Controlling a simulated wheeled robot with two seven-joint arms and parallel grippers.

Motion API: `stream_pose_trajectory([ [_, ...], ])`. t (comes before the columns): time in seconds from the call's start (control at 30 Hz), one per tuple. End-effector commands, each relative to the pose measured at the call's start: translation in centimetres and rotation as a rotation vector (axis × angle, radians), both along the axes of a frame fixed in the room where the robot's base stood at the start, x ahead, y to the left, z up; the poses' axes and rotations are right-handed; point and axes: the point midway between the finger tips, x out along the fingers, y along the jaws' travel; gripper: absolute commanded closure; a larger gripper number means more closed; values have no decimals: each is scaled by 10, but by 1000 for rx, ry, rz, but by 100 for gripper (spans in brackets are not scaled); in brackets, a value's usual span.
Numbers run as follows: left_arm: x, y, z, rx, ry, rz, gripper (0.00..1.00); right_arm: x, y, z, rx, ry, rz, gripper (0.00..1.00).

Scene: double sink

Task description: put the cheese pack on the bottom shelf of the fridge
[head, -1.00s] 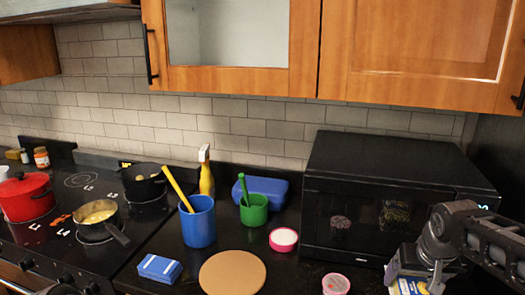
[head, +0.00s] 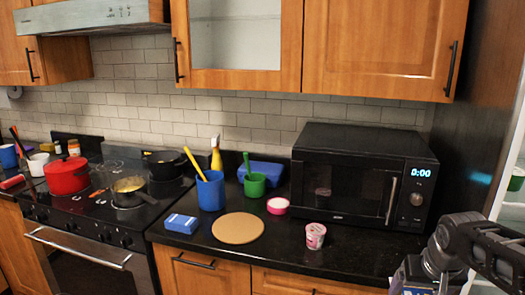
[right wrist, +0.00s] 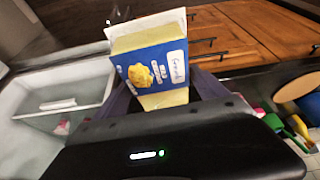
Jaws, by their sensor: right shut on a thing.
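The cheese pack (right wrist: 150,67), blue and yellow with a food picture, is held in my right gripper (right wrist: 168,96). In the head view my right gripper (head: 415,272) is at the bottom right, past the counter's right end, with a little of the pack (head: 418,290) showing below it. The fridge (head: 510,190) stands open at the right edge, with pale shelves and a green item partly in view. My right gripper is in front of it and to its left. The bottom shelf cannot be made out in the head view. My left gripper is not in view.
A black microwave (head: 340,178) stands on the dark counter. A pink yoghurt cup (head: 315,236), a round brown board (head: 238,228) and a blue box (head: 181,223) lie in front.

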Motion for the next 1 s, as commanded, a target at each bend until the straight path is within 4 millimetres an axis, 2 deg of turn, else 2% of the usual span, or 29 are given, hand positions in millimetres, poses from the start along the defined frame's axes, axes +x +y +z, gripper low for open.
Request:
stream_pose_trajectory([
  [0.2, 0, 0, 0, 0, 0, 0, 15, 11, -4, 0, 0, -2, -70, 78],
  [0.4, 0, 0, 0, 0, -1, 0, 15, 27, 16, -29, 1, 1, -67, 78],
  [0.53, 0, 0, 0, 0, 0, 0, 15, 36, 41, -49, 1, 3, -27, 78],
  [0.67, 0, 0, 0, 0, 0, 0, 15, 43, 72, -71, 0, 1, 34, 78],
  [0.7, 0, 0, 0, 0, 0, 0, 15, 43, 85, -80, 1, 3, 63, 78],
  [0.9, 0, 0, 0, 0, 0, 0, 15, 41, 142, -114, 1, 1, 202, 78],
  [1.0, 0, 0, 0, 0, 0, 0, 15, 38, 162, -122, 1, -1, 248, 78],
])
